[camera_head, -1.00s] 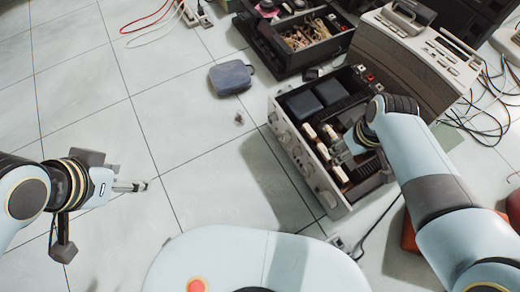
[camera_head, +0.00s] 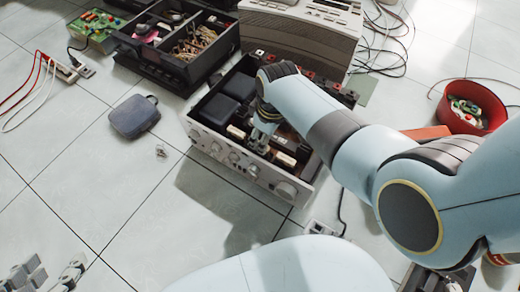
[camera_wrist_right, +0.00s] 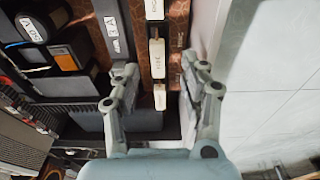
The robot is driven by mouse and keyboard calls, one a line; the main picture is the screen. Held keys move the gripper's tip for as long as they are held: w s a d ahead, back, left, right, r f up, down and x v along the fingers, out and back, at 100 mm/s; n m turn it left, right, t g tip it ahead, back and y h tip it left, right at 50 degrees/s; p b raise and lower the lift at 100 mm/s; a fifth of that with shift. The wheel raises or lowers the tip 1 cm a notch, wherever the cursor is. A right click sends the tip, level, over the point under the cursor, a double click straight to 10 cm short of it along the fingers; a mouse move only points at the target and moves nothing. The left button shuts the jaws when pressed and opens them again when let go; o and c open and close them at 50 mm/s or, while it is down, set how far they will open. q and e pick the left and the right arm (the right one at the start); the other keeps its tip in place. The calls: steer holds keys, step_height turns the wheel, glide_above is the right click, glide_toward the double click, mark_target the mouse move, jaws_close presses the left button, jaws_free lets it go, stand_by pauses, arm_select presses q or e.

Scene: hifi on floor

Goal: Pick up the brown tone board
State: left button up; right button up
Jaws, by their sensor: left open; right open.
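The brown tone board (camera_wrist_right: 175,38) shows in the right wrist view as a narrow upright strip with white labelled blocks (camera_wrist_right: 157,58) on it. It lies inside the open silver hi-fi chassis (camera_head: 225,152). My right gripper (camera_wrist_right: 164,85) is open, one finger on each side of the strip's lower end in that view. I cannot tell whether the fingers touch it. In the head view my right gripper (camera_head: 263,138) reaches down into the chassis, and my arm hides part of the inside. My left gripper (camera_head: 48,274) is open and empty above the floor, cut off at the lower left.
Dark transformer blocks (camera_head: 218,107) stand in the chassis beside the board. A black parts box (camera_head: 170,62) and a beige unit (camera_head: 300,30) stand behind. A grey pouch (camera_head: 134,116) lies left. A red bowl (camera_head: 468,108) is at right. The left floor is mostly clear.

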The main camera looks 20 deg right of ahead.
arm_select(q)
steer(key=shift+s+f, duration=0.1)
steer(key=shift+f, duration=0.1)
arm_select(e)
steer(key=shift+f, duration=0.25)
steer(key=shift+w+a+f+b, duration=0.1)
steer(key=shift+a+f+b, duration=0.05)
steer(key=shift+f+b, duration=0.6)
steer(key=shift+w+f+b, duration=0.1)
steer(key=shift+f+b, duration=0.1)
steer(key=shift+b, duration=0.1)
steer(key=shift+w+a+f+b, duration=0.1)
steer(key=shift+w+f+b, duration=0.1)
steer(key=shift+f+b, duration=0.25)
steer(key=shift+w+a+f+b, duration=0.1)
steer(key=shift+w+f+b, duration=0.05)
steer(key=shift+f+b, duration=0.85)
steer(key=shift+f, duration=0.1)
arm_select(q)
steer(key=w+d+r+m+t+h, duration=0.1)
steer(key=w+r+t, duration=0.3)
steer(key=r, duration=0.3)
steer(key=w+d+r+t+h, duration=0.1)
steer(key=w+r+t, duration=0.4)
steer(key=r+t, duration=0.2)
steer(key=shift+w+d+r+m, duration=0.15)
steer(key=shift+r+m, duration=0.25)
steer(key=shift+r, duration=0.3)
arm_select(e)
steer(key=shift+w, duration=0.1)
